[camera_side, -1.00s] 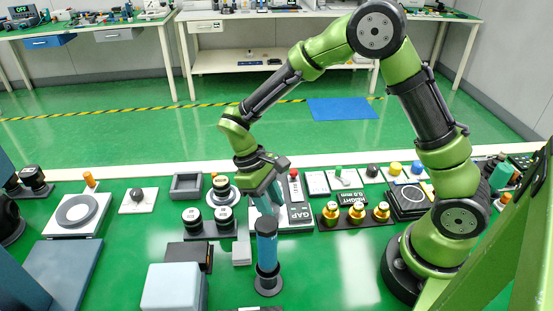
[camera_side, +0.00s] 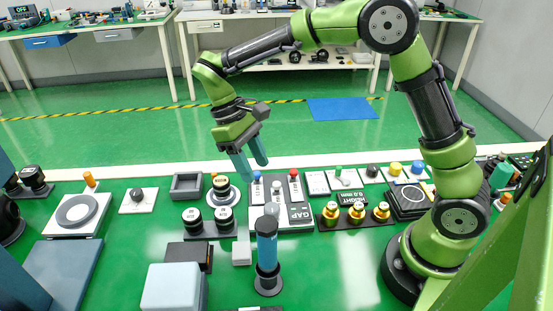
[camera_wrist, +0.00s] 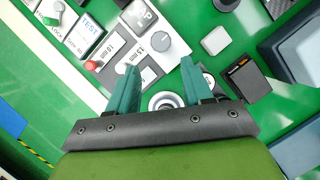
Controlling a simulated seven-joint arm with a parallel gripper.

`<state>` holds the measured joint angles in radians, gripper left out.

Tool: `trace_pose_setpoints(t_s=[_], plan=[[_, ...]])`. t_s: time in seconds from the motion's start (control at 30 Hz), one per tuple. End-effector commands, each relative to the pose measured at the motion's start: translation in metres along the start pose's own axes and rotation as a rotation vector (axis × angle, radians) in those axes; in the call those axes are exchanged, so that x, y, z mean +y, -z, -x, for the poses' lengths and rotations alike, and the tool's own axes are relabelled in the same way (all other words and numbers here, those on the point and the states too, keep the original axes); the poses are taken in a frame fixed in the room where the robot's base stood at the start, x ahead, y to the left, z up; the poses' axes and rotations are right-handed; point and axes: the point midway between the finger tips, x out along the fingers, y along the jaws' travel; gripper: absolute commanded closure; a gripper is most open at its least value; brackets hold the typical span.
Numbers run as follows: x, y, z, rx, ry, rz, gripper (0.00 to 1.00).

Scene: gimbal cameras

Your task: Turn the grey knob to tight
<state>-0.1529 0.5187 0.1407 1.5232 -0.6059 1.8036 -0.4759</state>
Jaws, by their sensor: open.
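The grey knob (camera_side: 272,209) sits on the grey GAP panel (camera_side: 300,222) near the middle of the bench. In the wrist view the grey knob (camera_wrist: 160,41) shows a light pointer line and lies just beyond the fingertips. The mark for tight is not readable, so I cannot tell the knob's setting. My gripper (camera_side: 257,171) is open and empty, above and behind the panel in the side view. Its two teal fingers also show in the wrist view (camera_wrist: 158,65), apart, with nothing between them.
Open green bench lies at front right.

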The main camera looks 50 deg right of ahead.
Motion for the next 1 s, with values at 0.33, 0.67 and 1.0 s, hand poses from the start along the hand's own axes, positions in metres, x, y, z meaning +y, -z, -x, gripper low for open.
trace_pose_setpoints(t_s=[0.33,0.67,1.0], plan=[[0.000,0.000,0.054,0.000,0.000,0.002,0.50],[0.000,0.000,0.060,-0.001,0.000,0.001,0.50],[0.003,0.008,0.042,0.058,-0.013,-0.031,0.50]])
